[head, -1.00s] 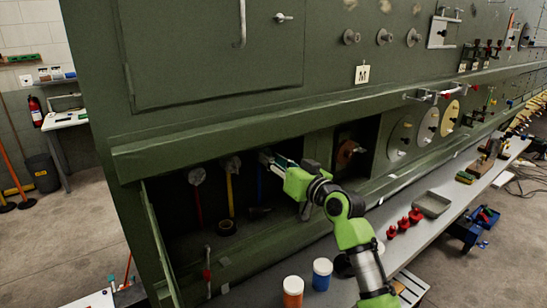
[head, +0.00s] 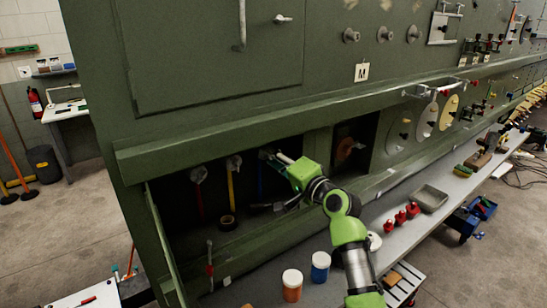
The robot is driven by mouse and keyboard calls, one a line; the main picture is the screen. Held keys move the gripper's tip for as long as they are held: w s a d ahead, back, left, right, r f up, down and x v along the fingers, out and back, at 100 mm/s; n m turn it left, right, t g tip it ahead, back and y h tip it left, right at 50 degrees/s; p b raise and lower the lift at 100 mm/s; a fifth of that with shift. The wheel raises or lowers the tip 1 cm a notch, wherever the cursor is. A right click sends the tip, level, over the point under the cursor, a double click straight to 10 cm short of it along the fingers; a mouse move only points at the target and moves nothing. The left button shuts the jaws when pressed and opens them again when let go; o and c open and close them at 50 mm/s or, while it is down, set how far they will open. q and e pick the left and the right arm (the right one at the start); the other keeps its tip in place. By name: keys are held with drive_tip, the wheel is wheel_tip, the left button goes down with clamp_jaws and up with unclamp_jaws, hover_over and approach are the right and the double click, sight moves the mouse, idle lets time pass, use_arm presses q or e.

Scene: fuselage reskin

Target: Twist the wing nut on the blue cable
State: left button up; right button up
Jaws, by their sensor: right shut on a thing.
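The blue cable (head: 260,181) hangs in the dark open bay low in the green panel, right of a yellow cable (head: 231,187) and a red cable (head: 199,203). My right gripper (head: 268,154) reaches into the bay from the right. Its fingertips are at the top of the blue cable, shut on the wing nut there. The gripper and shadow hide most of that wing nut. Similar grey fittings top the yellow cable (head: 234,162) and the red cable (head: 199,175). My left gripper is not in view.
A dark tape roll (head: 228,222) lies in the bay. The panel lip (head: 230,150) runs just above my gripper. An orange jar (head: 292,286), a blue jar (head: 320,266), red items (head: 401,217) and a grey tray (head: 430,198) stand on the shelf below.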

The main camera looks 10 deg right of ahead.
drive_tip(key=shift+m, duration=2)
drive_tip(key=o, duration=1.1)
drive_tip(key=v, duration=1.2)
drive_tip(key=shift+f, duration=0.1)
